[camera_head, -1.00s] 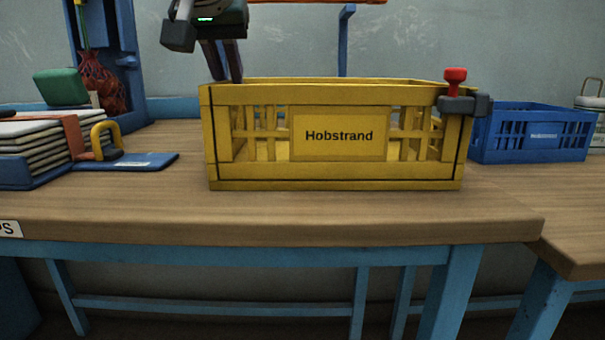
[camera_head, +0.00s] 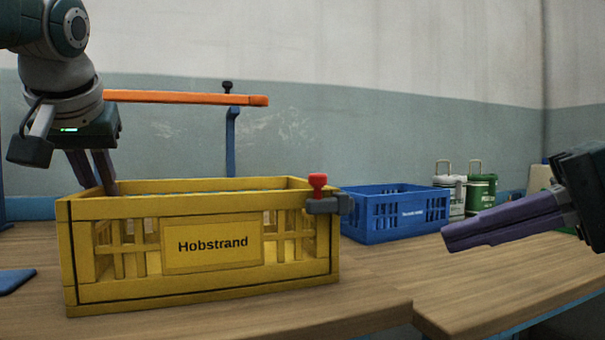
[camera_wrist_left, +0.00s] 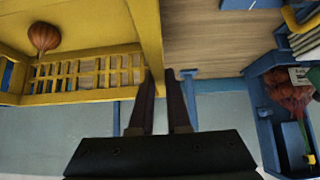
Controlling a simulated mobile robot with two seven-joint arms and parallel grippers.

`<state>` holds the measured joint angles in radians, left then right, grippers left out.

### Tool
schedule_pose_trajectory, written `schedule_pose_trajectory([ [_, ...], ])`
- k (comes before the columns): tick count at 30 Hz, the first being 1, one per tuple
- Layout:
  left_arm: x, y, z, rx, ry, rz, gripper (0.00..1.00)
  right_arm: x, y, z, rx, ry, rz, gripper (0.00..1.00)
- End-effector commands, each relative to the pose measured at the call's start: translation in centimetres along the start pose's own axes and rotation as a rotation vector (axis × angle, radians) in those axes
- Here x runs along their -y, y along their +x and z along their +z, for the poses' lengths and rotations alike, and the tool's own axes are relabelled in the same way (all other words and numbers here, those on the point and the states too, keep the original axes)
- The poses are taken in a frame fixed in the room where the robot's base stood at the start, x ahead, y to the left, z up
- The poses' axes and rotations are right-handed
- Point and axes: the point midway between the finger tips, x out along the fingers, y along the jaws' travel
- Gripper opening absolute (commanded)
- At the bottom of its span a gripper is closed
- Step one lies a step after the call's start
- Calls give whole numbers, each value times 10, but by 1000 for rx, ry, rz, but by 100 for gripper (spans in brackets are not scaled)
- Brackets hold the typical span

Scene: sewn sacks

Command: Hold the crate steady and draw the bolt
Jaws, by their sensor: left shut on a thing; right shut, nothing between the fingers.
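The yellow crate (camera_head: 130,290) labelled Hobstrand stands upright on the wooden bench. The bolt (camera_head: 318,184) has a red knob and sits upright in a dark grey bracket (camera_head: 328,205) at the crate's front right top corner. My left gripper (camera_head: 101,186) is shut on the crate's left end wall at the rim; the wall also shows in the left wrist view (camera_wrist_left: 146,30). My right gripper (camera_head: 447,238) is shut and empty, to the right of the bolt and clear of it. A brown onion-like thing (camera_wrist_left: 43,38) lies inside the crate.
A blue crate (camera_head: 395,215) stands behind and right of the yellow one. White (camera_head: 452,190) and green (camera_head: 481,193) canisters stand beyond it. An orange bar (camera_head: 185,98) spans above and behind the yellow crate. Air between bolt and right gripper is clear.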

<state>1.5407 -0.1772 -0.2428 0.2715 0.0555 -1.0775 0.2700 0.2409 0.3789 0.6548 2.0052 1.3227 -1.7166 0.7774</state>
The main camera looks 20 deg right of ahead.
Motion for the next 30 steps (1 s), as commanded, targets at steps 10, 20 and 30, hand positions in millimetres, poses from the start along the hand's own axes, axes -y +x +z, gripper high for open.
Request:
schedule_pose_trajectory([
  [10, 0, 0, 0, 1, -1, 1, 0, 63, -36, -14, 35, 79, -250, 0],
  [20, 0, 0, 0, 1, 0, 1, 0, 79, 27, -11, 37, 79, -249, 0],
  [30, 0, 0, 0, 1, 0, 1, 0, 92, 82, -10, 35, 79, -246, 0],
])
